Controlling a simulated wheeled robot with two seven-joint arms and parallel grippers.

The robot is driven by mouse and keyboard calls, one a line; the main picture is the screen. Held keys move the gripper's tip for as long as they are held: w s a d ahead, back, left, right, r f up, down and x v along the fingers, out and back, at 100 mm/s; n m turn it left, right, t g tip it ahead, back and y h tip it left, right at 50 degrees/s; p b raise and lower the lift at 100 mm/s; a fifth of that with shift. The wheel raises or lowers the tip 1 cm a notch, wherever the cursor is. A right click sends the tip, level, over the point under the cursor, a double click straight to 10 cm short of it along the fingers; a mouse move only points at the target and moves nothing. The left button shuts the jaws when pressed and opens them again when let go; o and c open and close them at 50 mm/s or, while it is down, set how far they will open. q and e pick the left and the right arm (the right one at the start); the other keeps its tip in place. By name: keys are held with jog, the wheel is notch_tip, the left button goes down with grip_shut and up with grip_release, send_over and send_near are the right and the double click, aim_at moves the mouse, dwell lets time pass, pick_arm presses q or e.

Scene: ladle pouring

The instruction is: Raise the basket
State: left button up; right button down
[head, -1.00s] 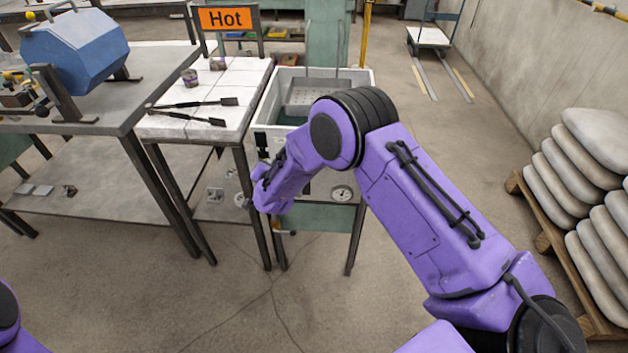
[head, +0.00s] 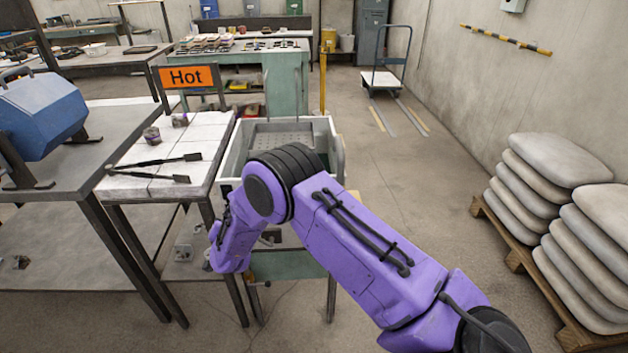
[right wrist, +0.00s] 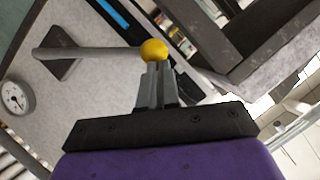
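The basket (head: 284,134), a grey perforated tray, sits inside the open white tank (head: 332,128). My right arm hides the tank's front and part of the basket's near side. In the right wrist view, a grey lever (right wrist: 95,53) with a yellow ball knob (right wrist: 154,50) sticks out from a speckled panel. My right gripper (right wrist: 154,66) has its two fingers close together, with the tips at the knob. The fingers do not straddle the knob, and I cannot tell whether they touch it. My left gripper is in neither view.
A white-topped table (head: 180,137) with tongs (head: 155,162) and a "Hot" sign (head: 187,77) stands left of the tank. A blue machine (head: 40,115) is farther left. Stacked sacks (head: 545,160) lie on a pallet at right. The floor between is clear.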

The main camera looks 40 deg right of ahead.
jog(key=d+r+p+v, duration=0.1)
jog(key=r+p+v, duration=0.1)
jog(key=v, duration=1.1)
jog(key=shift+w+d+r+p, duration=0.25)
jog(key=shift+w+p, duration=0.05)
jog(key=shift+p, duration=0.05)
jog(key=shift+f, duration=0.1)
